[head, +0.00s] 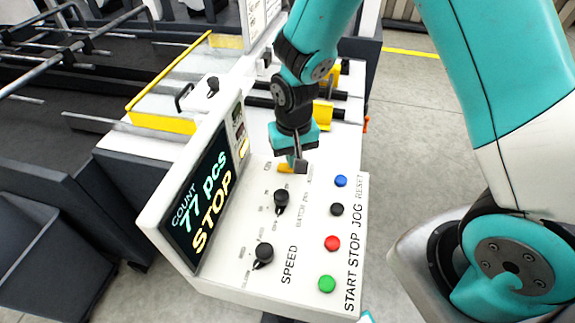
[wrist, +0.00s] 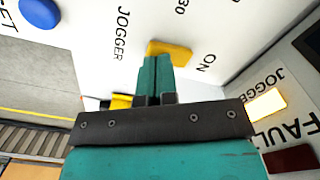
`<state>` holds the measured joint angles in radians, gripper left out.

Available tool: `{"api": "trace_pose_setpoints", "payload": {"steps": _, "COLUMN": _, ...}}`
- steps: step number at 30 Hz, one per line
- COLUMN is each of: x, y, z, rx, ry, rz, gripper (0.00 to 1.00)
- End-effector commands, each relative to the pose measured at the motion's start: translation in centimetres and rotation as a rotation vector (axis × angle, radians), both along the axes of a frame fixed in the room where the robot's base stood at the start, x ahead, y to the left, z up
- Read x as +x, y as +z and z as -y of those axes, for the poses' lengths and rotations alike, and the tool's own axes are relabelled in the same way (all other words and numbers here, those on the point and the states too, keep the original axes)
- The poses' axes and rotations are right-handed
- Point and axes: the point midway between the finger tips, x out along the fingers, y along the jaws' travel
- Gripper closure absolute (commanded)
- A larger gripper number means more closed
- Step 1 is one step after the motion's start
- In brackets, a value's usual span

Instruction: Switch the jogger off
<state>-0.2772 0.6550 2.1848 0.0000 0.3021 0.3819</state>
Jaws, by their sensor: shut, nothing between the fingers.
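The yellow jogger switch (head: 285,168) sits at the far end of the white control panel (head: 307,262). In the wrist view the switch (wrist: 172,51) lies between the words JOGGER and ON, with its visible end towards ON. The jogger lamp (wrist: 266,105) beside the FAULT label is lit yellow. My gripper (head: 298,165) is shut and empty, pointing down at the panel. In the wrist view its fingertips (wrist: 153,62) overlap the switch's edge on the JOGGER side. I cannot tell whether they touch it. The fingers hide part of the switch.
The display (head: 203,200) reads COUNT 77 pcs STOP. Two black knobs (head: 281,200) (head: 263,253) stand nearer on the panel. Blue (head: 341,181), black (head: 337,210), red (head: 332,243) and green (head: 327,284) buttons line its right side. Yellow-edged machine parts (head: 160,123) lie behind.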

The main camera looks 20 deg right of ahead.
Motion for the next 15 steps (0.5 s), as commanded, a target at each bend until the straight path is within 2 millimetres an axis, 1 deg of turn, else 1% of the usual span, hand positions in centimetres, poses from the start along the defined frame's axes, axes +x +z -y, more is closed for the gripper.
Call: {"api": "trace_pose_setpoints", "payload": {"steps": 15, "x": 0.01, "y": -0.85, "z": 0.00, "rx": 0.000, "ry": 0.000, "rz": 0.000, "gripper": 1.00}}
